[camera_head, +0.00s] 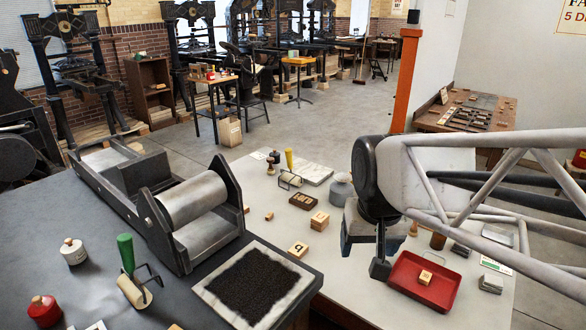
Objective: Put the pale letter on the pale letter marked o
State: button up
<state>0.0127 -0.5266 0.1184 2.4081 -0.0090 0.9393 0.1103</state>
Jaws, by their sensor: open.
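Several pale wooden letter blocks are in view. One block (298,250) lies on the light table with a dark round character on top, possibly an o. Another pale block (319,220) stands behind it, its mark too small to read. A small pale block (425,277) lies in the red tray (402,295); it has a dark mark that I cannot read for sure. My gripper (380,269) points down just left of the red tray, apart from the blocks. It is open and I see nothing held. Its far finger is hidden.
A press with a roller (192,200) and an inked slab (255,285) stand at the left. A green-handled brayer (128,270) is near the front. A dark type block (303,201), a grey pot (341,187) and small blocks stand behind. The light table's middle has bare room.

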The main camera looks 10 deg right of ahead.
jog(key=s+f+n, duration=0.1)
jog(key=s, duration=0.6)
jog(key=shift+f, duration=0.4)
jog(key=shift+a, duration=0.1)
dwell(0.7)
